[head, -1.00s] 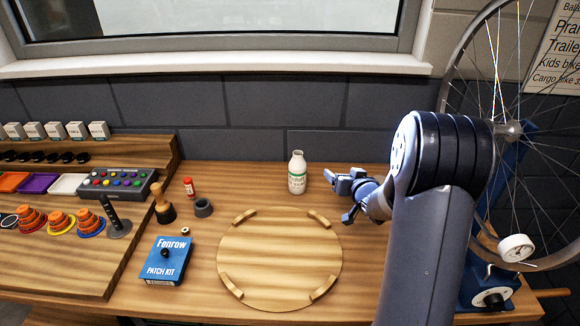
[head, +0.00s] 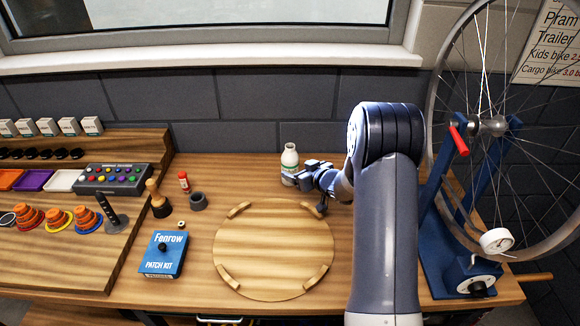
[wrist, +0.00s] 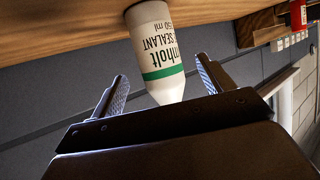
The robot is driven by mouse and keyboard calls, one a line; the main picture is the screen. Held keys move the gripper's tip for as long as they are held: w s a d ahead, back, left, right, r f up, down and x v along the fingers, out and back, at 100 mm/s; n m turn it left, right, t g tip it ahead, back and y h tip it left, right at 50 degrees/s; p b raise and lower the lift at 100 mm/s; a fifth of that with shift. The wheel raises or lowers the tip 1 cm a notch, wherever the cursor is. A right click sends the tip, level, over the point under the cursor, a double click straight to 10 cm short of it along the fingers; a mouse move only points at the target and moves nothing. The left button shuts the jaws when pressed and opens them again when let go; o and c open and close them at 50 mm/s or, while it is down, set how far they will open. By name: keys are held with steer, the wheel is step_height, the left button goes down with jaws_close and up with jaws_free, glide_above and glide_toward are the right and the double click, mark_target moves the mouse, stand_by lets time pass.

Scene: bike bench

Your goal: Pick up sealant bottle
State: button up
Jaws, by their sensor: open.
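The sealant bottle (head: 289,163) is white with a green band and stands upright on the bench near the back wall. In the head view my gripper (head: 304,176) is right beside it and hides part of its right side. In the wrist view the bottle (wrist: 158,55) appears upside down, its label reading "sealant". There the open fingers of my gripper (wrist: 160,92) stand to either side of the bottle's narrow end, with visible gaps. No finger visibly grips it.
A round wooden board (head: 272,250) with raised edge pieces lies in front. A wheel on a blue stand (head: 440,240) is at right.

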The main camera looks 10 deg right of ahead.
mark_target(295, 167)
steer(key=shift+p+x, duration=0.65)
steer(key=shift+x, duration=1.7)
steer(key=shift+c, duration=0.2)
steer(key=c, duration=1)
steer(key=shift+c, duration=0.7)
steer(key=shift+r, duration=0.1)
